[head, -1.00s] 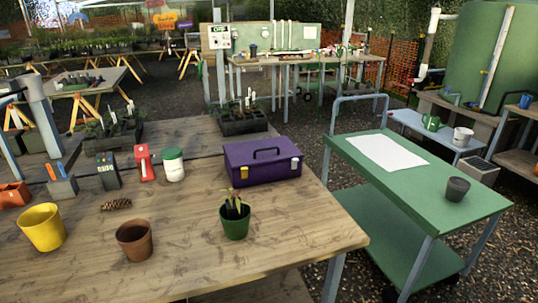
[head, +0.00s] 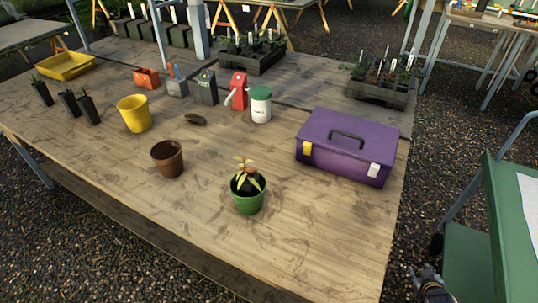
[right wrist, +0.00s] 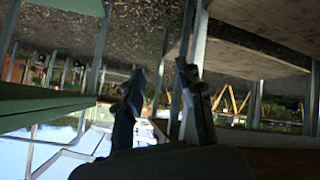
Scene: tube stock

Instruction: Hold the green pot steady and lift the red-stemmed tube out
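The green pot (head: 248,202) stands upright on the wooden table, near its front edge. A small plant with yellow-green leaves (head: 244,167) rises from dark soil in it. A reddish bit shows among the leaves, but it is too small to tell whether it is the red stem of a tube. My right gripper (head: 428,280) is low at the bottom right of the head view, beyond the table's right edge and well apart from the pot. In the right wrist view its two fingers (right wrist: 161,84) stand apart with nothing between them. My left gripper is out of view.
A purple toolbox (head: 349,145) stands right of the pot, and a brown pot (head: 168,158) stands to its left. A yellow pot (head: 134,114) and a white jar with green lid (head: 260,104) are behind. A green cart (head: 490,235) stands at the right.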

